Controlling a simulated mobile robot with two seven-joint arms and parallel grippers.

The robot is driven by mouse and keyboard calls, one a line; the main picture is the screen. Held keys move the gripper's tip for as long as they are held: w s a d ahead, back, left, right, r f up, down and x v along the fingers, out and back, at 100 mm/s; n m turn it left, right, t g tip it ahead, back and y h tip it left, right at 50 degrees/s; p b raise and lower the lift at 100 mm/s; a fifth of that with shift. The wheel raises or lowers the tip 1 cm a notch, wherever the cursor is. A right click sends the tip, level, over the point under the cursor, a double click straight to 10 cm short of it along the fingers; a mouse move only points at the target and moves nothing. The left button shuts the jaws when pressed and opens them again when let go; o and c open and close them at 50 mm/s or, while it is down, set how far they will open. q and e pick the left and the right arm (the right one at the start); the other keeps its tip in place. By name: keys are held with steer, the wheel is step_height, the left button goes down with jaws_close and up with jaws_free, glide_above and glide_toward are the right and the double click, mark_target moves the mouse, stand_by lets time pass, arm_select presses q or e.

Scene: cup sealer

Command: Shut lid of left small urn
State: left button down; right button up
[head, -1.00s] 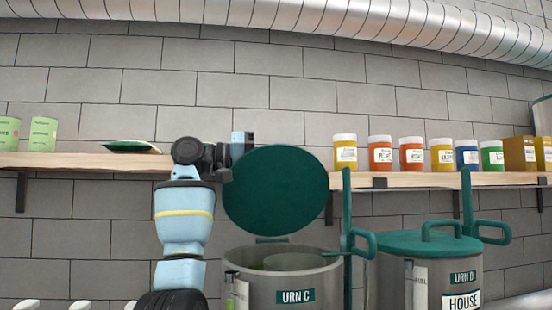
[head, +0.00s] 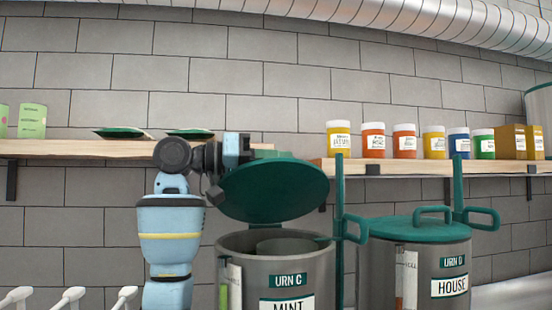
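The left small urn, labelled URN C and MINT (head: 310,282), is a grey metal urn with an open top. Its round green lid (head: 272,192) is hinged at the back and leans over the opening at a slant, with a wide gap at the front. My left gripper (head: 245,150) is at the lid's upper left edge, apparently touching or just behind it. Its fingertips are not clear to see, so I cannot tell open from shut. My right gripper is not in view.
The neighbouring urn, labelled URN D (head: 430,265), stands to the right with its green lid (head: 415,230) down. A green upright handle (head: 340,215) rises between the urns. A wall shelf (head: 420,166) behind holds several coloured jars. White levers (head: 70,298) show at lower left.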

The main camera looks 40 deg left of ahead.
arm_select(q)
steer(key=c, duration=1.5)
jaws_free()
steer(key=shift+a, duration=0.1)
steer(key=shift+o, duration=0.2)
steer(key=shift+v, duration=3.85)
